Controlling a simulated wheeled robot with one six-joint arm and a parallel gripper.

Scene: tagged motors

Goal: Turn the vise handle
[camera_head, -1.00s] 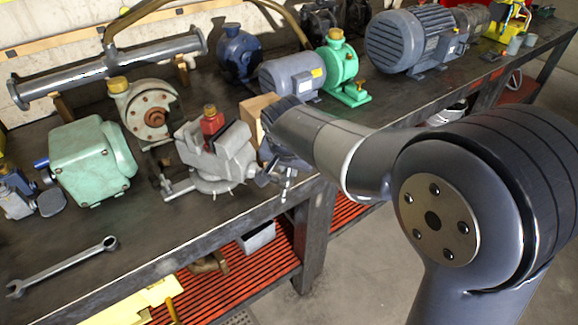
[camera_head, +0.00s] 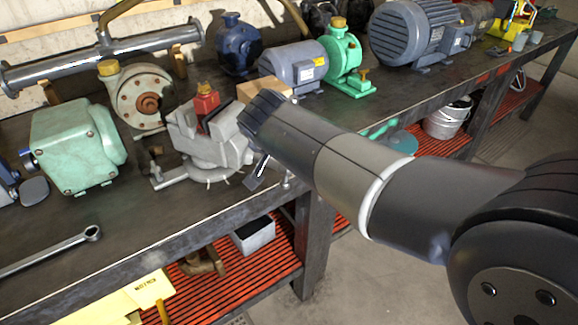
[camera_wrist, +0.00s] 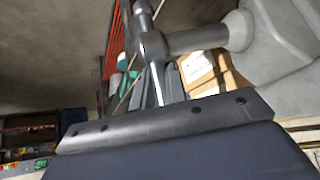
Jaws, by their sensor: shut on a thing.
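The grey bench vise (camera_head: 222,146) stands near the front edge of the workbench, with a red block (camera_head: 206,100) between its jaws. The vise also fills the upper right of the wrist view (camera_wrist: 287,40), where its screw ends in a round hub. The thin silver vise handle (camera_wrist: 155,72) passes through that hub and runs down behind a dark finger plate. My gripper (camera_head: 259,172) is at the right side of the vise. It is shut on the handle; its dark finger spans the wrist view (camera_wrist: 168,118). The grip itself is mostly hidden by the finger and my arm.
A mint-green gearbox (camera_head: 78,147) and a cream pump (camera_head: 137,95) stand left of the vise. A wooden block (camera_head: 262,89) and a blue-grey motor (camera_head: 292,66) are behind my wrist. A spanner (camera_head: 45,252) lies at front left. The floor before the bench is open.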

